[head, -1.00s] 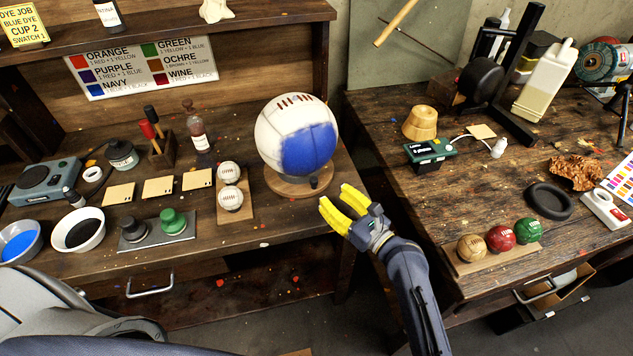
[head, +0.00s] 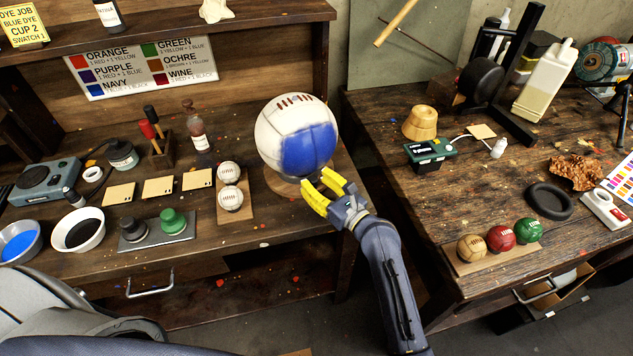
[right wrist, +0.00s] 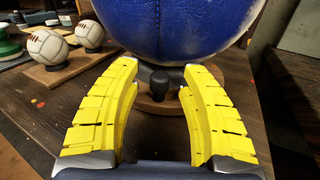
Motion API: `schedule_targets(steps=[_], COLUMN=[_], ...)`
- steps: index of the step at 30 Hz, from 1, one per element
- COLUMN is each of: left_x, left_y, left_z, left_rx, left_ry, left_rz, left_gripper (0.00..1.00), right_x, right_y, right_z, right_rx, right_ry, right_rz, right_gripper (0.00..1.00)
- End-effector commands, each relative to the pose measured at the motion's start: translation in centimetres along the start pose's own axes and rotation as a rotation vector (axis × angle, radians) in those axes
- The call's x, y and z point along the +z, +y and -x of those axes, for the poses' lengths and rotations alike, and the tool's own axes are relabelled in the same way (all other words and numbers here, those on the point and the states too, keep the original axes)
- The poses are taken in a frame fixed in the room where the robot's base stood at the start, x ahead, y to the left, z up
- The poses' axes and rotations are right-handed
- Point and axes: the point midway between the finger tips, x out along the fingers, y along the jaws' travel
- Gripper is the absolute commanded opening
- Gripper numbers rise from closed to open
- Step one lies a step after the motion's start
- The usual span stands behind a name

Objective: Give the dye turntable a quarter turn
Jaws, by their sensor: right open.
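The dye turntable is a round wooden disc (head: 285,186) on the left bench, with a large white ball (head: 297,134) on it. The ball has a blue panel facing me. My right gripper (head: 315,189) is open at the disc's front edge, its yellow fingers pointing at the turntable. In the right wrist view, a dark knob (right wrist: 160,81) on the disc (right wrist: 150,105) stands between and just beyond the open fingertips (right wrist: 159,70). The blue underside of the ball (right wrist: 165,30) hangs above the fingers. In the head view the gripper hides the knob. My left gripper is out of view.
Two small white balls (head: 230,186) sit on a board left of the turntable. A green and a black stamp-like knob (head: 173,220) stand on a plate further left. On the right bench, several small coloured balls (head: 500,238) lie on a board. A gap separates the benches.

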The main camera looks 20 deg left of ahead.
Motion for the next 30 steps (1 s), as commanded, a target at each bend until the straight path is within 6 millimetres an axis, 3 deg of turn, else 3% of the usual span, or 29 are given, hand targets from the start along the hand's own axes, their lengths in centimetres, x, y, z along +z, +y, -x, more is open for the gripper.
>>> schedule_targets(steps=[2,12,30], left_x=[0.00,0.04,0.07], left_y=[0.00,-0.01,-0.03], left_z=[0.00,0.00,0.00], left_rx=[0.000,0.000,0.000], left_ry=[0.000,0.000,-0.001], left_rz=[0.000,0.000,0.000], left_gripper=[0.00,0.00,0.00], right_x=[0.02,0.02,0.27], right_y=[0.00,0.00,-0.08], right_z=[0.00,0.02,-0.08], right_rx=[0.000,0.000,0.008], right_ry=[0.000,0.000,-0.004], right_rz=[0.000,0.000,0.002], right_gripper=[0.39,0.00,0.00])
